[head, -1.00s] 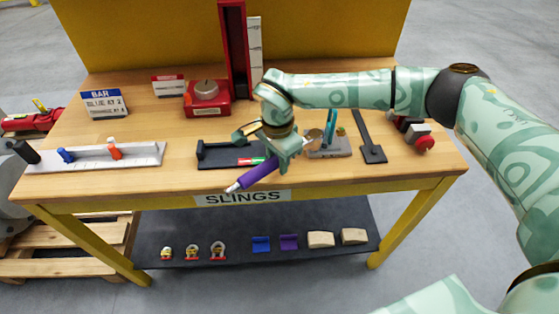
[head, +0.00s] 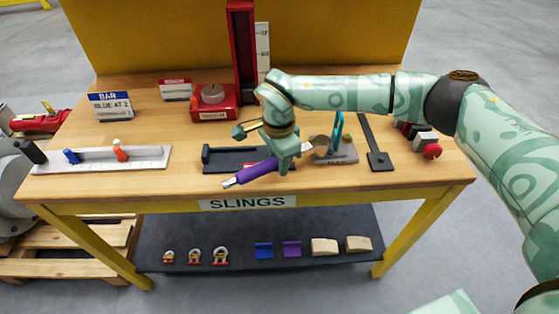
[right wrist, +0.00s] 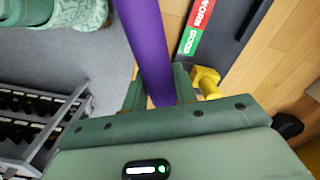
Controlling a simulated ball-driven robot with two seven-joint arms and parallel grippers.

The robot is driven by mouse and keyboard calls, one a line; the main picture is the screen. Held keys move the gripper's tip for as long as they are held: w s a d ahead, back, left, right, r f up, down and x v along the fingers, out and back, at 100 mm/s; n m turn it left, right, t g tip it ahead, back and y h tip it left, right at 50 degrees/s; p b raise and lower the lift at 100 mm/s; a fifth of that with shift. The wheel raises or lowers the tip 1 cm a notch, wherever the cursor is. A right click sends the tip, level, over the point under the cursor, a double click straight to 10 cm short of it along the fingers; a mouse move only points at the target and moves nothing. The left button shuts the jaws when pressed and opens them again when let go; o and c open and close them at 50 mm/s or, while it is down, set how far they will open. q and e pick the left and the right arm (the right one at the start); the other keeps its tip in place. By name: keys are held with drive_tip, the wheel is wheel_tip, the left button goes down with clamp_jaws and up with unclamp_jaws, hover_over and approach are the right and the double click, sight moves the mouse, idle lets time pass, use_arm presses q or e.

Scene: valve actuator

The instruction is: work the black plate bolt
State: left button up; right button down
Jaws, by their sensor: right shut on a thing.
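My right gripper (head: 282,166) is shut on a purple rod-like tool (head: 258,171) with a pale tip, slanting down-left over the front of the bench. The tool also shows between the fingers in the right wrist view (right wrist: 146,45). Behind it lies a black plate (head: 228,158) with raised ends, carrying a red and green WORN/GOOD strip (right wrist: 194,27). A yellow hex-headed piece (right wrist: 207,80) shows beside the right finger in the wrist view. Another black piece, a bar with a square plate (head: 380,161), lies to the right. I cannot tell which is the bolt. My left gripper is out of view.
A pale rail with blue and orange pegs (head: 103,159) lies left. A red box with a knob (head: 212,100) and a red post (head: 242,50) stand behind. A grey base with a teal loop (head: 338,152) is close on the right.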

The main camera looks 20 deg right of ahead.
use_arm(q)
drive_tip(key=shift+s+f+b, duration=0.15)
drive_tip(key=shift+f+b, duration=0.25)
use_arm(e)
drive_tip(key=shift+w+a+m, duration=0.15)
drive_tip(key=shift+w+m, duration=0.75)
drive_tip(key=shift+w, duration=0.15)
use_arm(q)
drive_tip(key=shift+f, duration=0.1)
use_arm(e)
drive_tip(key=shift+w, duration=0.15)
